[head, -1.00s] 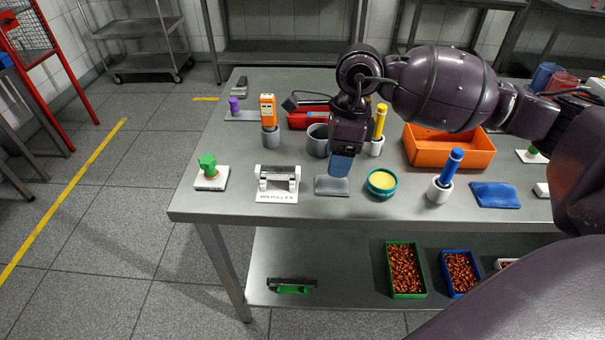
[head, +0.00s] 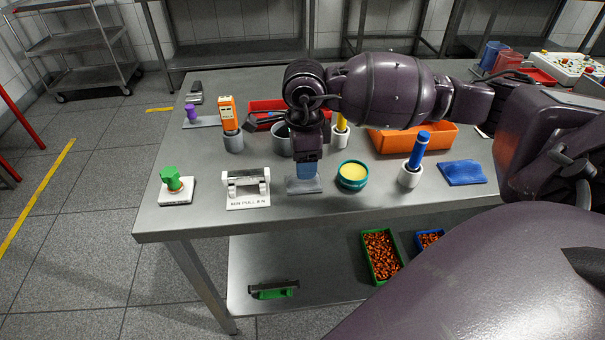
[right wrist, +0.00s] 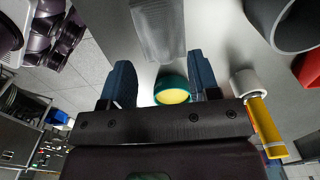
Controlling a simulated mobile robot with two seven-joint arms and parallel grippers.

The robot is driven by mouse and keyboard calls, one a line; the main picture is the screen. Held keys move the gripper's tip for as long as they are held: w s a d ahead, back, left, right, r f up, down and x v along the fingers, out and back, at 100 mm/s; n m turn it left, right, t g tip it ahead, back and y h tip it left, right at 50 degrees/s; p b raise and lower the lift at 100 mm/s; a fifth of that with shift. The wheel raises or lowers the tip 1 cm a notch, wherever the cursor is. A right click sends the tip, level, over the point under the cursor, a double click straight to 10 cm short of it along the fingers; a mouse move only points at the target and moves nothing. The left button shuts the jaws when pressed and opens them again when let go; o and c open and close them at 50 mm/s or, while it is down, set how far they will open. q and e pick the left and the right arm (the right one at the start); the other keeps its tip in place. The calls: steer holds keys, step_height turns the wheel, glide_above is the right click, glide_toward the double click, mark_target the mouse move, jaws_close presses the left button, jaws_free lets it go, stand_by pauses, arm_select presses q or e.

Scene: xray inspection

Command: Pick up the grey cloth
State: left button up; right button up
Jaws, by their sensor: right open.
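The grey cloth (head: 304,186) lies flat near the front edge of the metal table, between the white pull gauge and the teal tub. My right gripper (head: 306,170), with blue fingers, points down at the cloth's far part and hides some of it. In the right wrist view the gripper (right wrist: 160,78) is open with nothing held between its fingers. There the cloth (right wrist: 158,30) shows beyond the fingertips, outside the jaws. I cannot tell whether the fingers touch it. My left gripper is not in view.
Close by stand the teal tub (head: 352,176), the white pull gauge (head: 246,188), a grey cup (head: 282,142) and a white holder with a blue handle (head: 411,175). A blue cloth (head: 461,172) lies further right. Table (head: 205,222) is bare along its front edge.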

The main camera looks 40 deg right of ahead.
step_height(320, 180, down, 4)
steer(key=shift+w, duration=0.15)
steer(key=shift+r, duration=0.1)
steer(key=c, duration=1)
